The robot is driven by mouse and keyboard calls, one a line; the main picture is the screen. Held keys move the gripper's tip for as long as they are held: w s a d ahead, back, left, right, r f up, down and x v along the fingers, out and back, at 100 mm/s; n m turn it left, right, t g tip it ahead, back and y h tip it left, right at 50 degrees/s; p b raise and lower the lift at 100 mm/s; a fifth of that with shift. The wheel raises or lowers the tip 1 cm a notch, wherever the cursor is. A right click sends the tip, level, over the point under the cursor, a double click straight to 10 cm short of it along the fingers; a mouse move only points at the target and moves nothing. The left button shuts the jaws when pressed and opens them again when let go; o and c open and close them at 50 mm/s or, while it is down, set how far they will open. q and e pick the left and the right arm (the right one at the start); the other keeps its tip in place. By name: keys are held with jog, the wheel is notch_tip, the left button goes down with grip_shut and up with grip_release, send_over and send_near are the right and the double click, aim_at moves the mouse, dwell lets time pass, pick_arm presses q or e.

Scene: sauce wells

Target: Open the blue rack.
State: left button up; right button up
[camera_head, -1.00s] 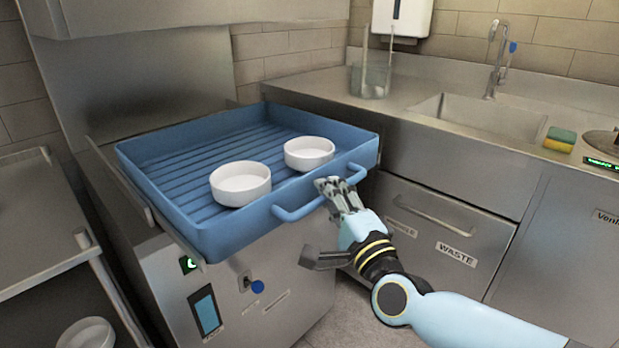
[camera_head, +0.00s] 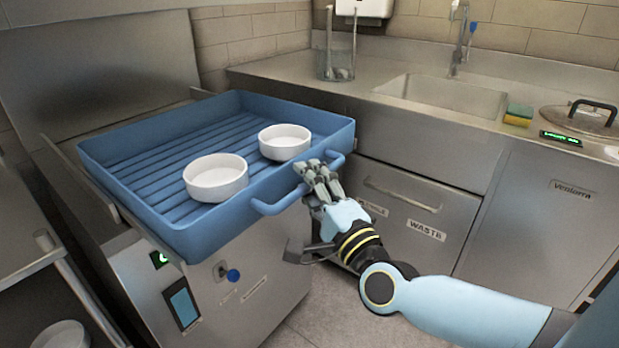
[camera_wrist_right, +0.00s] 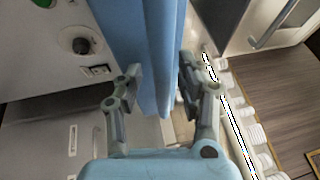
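The blue rack (camera_head: 115,178) is a ribbed tray on top of the steel machine, with a blue bar handle (camera_head: 272,207) along its front. Two white bowls sit in it, one nearer the front (camera_head: 215,174) and one further right (camera_head: 284,139). My right gripper (camera_head: 318,172) is at the right part of the handle. In the right wrist view its fingers (camera_wrist_right: 162,82) stand apart on either side of a blue bar (camera_wrist_right: 168,50), which looks like the handle, with some gap visible. Firm contact is not clear. My left gripper is out of view.
The steel machine (camera_head: 255,308) with a blue knob stands below the rack. Right of it are a waste drawer (camera_head: 405,215), a sink (camera_head: 440,95), a sponge (camera_head: 518,115) and a lidded pot (camera_head: 585,118). A shelf (camera_head: 20,225) stands at the left. Floor is free in front.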

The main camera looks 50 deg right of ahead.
jog(key=v, duration=1.2)
jog(key=shift+r, duration=0.1)
